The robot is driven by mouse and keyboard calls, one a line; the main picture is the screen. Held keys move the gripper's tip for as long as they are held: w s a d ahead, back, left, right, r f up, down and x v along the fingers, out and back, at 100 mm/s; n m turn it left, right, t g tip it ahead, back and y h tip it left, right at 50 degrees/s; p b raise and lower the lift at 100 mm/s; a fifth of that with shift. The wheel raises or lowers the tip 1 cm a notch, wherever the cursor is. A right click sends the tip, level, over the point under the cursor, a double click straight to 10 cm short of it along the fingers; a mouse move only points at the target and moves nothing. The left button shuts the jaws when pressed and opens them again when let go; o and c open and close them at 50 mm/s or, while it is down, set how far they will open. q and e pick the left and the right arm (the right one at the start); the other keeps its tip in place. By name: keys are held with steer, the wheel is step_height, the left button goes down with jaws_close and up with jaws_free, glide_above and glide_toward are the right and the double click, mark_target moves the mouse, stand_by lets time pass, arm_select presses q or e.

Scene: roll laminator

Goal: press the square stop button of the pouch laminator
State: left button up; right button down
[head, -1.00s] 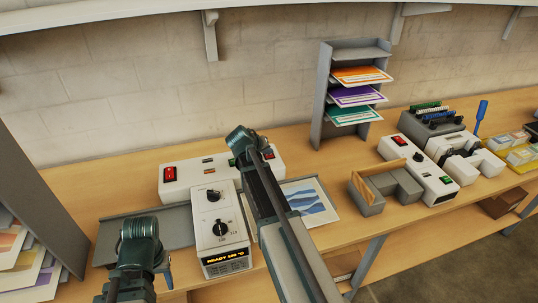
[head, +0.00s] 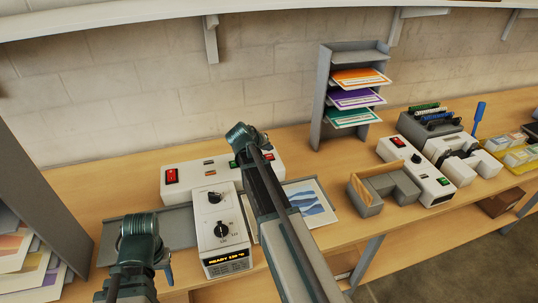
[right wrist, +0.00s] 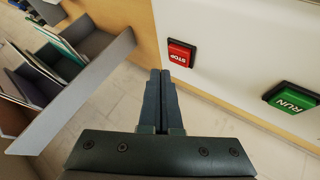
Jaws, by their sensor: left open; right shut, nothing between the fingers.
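The pouch laminator (head: 190,186) is a long white box at the back of the bench in the head view. Its red square stop button (right wrist: 181,53), marked STOP, shows in the right wrist view, and a green RUN button (right wrist: 292,97) sits to its right. My right gripper (right wrist: 160,72) is shut and empty. Its fingertips appear left of and slightly below the stop button in that picture, apparently apart from it. In the head view my right arm hides this gripper. My left gripper (head: 168,273) is open at the lower left, mostly hidden by its own wrist.
A white control unit (head: 219,235) with dials and a READY display stands before the laminator. A print (head: 315,205) lies to its right. A grey rack (head: 323,85) of coloured sheets stands behind. A second white machine (head: 420,170) is further right.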

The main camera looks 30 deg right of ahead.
step_height(320, 180, up, 4)
steer(key=p, duration=0.3)
steer(key=shift+r+p, duration=0.1)
steer(key=shift+p, duration=0.2)
stand_by(0.5)
